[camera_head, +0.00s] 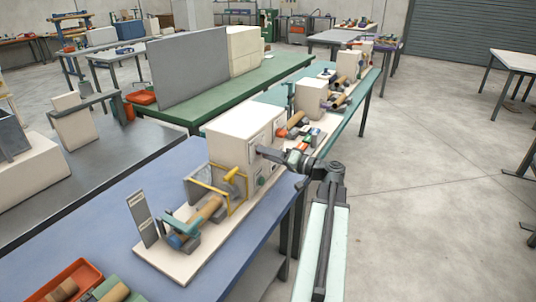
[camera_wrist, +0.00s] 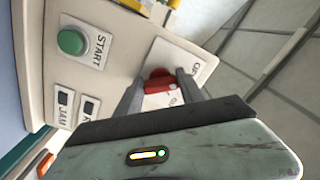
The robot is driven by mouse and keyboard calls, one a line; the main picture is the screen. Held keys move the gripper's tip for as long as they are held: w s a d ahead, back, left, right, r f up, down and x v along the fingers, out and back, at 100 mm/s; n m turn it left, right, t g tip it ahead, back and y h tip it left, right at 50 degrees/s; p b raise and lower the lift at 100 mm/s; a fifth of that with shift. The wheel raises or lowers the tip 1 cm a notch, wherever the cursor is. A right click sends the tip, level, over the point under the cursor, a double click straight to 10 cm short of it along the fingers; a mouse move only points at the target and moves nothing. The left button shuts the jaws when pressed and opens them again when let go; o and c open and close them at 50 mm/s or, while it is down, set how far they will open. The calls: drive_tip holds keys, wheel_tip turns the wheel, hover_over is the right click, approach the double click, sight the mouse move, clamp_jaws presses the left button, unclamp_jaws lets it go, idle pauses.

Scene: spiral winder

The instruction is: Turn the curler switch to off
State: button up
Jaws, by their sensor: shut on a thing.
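The curler switch (camera_wrist: 158,84) is a red rotary knob on a white plate (camera_wrist: 181,60), in the middle of the wrist view. The plate's lettering is partly covered, so I cannot read the knob's setting. My gripper (camera_wrist: 158,88) has one finger on each side of the red knob and is shut on it. In the head view my gripper (camera_head: 262,151) reaches the front of the cream machine cabinet (camera_head: 226,143); the knob itself is hidden there.
A green START button (camera_wrist: 71,42) and small indicators, one marked JAM (camera_wrist: 66,100), are left of the knob. A yellow guard frame (camera_head: 237,195) and wooden roller (camera_head: 207,211) stand before the cabinet on the blue table (camera_head: 75,215).

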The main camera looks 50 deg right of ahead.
idle(0.6)
drive_tip(key=o, duration=1.4)
drive_tip(key=shift+c, duration=0.2)
drive_tip(key=shift+s, duration=0.1)
drive_tip(key=v, duration=0.7)
drive_tip(key=shift+s, duration=0.35)
drive_tip(key=shift+d, duration=0.1)
